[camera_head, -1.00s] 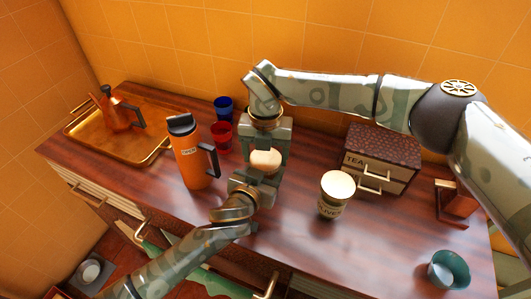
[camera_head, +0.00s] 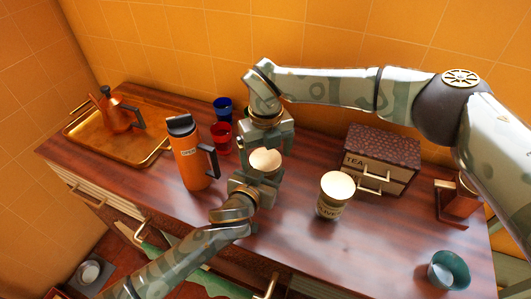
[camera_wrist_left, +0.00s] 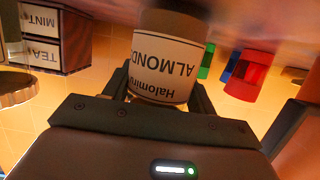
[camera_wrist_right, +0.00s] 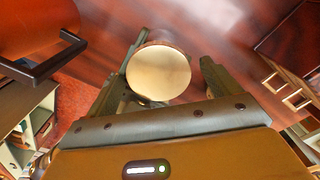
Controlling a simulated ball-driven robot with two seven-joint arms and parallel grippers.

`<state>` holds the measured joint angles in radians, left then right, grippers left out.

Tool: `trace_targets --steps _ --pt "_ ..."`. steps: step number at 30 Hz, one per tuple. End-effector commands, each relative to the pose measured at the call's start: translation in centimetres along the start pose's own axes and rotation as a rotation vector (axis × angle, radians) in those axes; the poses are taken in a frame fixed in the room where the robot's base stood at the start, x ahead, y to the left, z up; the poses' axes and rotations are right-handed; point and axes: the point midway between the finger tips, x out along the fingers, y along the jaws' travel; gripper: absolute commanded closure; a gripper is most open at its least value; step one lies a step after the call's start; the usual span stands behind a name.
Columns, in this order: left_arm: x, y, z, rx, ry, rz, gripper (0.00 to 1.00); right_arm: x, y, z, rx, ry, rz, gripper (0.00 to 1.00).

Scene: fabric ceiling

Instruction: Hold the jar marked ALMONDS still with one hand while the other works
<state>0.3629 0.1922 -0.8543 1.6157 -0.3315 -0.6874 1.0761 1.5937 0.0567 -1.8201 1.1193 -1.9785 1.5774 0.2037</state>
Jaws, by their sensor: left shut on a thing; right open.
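The ALMONDS jar (camera_wrist_left: 168,55) has a white label, read upside down in the left wrist view. Its pale round lid (camera_head: 265,161) is on top, and the lid fills the middle of the right wrist view (camera_wrist_right: 158,72). My left gripper (camera_head: 258,178) is shut on the jar's body from the front. My right gripper (camera_head: 267,142) is open at the far side of the lid. In the right wrist view its fingers stand on either side of the lid, with a clear gap on the right. The jar's body is mostly hidden in the head view.
An orange flask (camera_head: 190,160) stands close on the left, with red (camera_head: 221,138) and blue (camera_head: 223,108) cups behind. A jar marked OLIVES (camera_head: 334,196) and a tea drawer box (camera_head: 380,160) stand right. A teal cup (camera_head: 448,270) is near the front right edge.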

Motion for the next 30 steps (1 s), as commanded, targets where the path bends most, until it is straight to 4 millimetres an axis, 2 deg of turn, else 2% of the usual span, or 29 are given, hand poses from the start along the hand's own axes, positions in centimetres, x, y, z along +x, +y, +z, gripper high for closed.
trace_targets --steps 7,14,15,18,26,30 --pt "0.0 -0.1 0.2 -0.001 -0.004 -0.002 1.00 -3.7 0.3 0.0 -0.004 0.000 0.006 0.07" --pt "0.0 -0.1 0.2 -0.001 -0.004 -0.002 1.00 -4.2 0.3 -0.1 -0.003 0.003 0.006 0.07" --pt "0.0 -0.1 0.2 -0.001 -0.004 -0.002 0.41 -4.2 0.3 -0.1 -0.003 0.002 0.006 0.07" --pt "0.0 -0.1 0.1 -0.001 -0.004 -0.002 0.18 -4.2 0.2 -0.1 -0.003 0.002 0.005 0.07" --pt "0.0 -0.1 0.2 -0.001 -0.004 -0.002 0.18 -4.2 0.2 -0.1 -0.002 0.002 0.005 0.07" --pt "-1.2 -0.1 0.1 -0.001 -0.005 -0.002 0.18 -4.8 0.2 -0.1 -0.002 -0.001 0.004 0.07"
